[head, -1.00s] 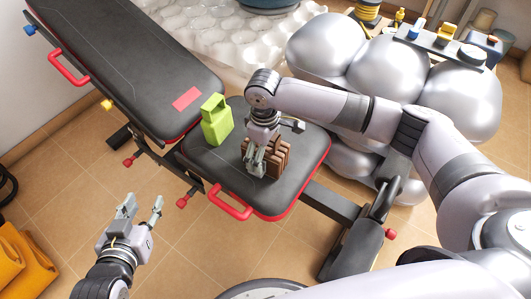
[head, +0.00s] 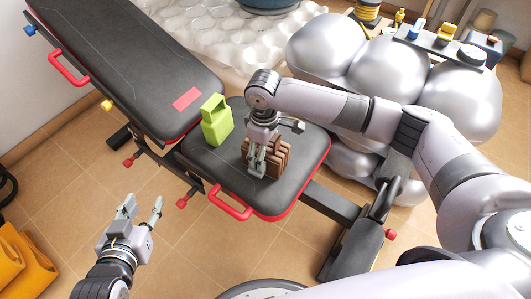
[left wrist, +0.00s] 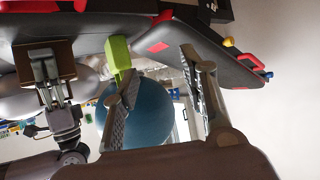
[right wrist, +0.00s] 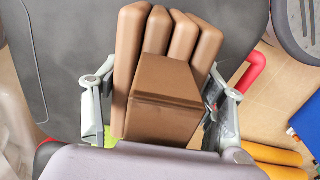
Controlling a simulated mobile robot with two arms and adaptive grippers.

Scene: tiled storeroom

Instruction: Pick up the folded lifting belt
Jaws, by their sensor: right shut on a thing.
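The folded lifting belt (head: 281,158) is brown with several rounded folds. It rests on the black bench seat (head: 213,166). My right gripper (head: 259,166) comes down over it and is shut on it. In the right wrist view the belt (right wrist: 165,92) sits between the two fingers (right wrist: 160,118), one on each side. In the left wrist view the belt (left wrist: 42,80) is seen from low down, beside my right gripper. My left gripper (head: 143,208) is open and empty above the floor, left of the bench. Its spread fingers (left wrist: 165,90) fill the left wrist view.
A green bottle-like object (head: 216,122) stands on the seat just left of the belt. A red handle (head: 230,204) sticks out at the seat's front. Silver balls (head: 385,85) stand behind on the right. An orange object (head: 25,262) lies at lower left. The floor between is clear.

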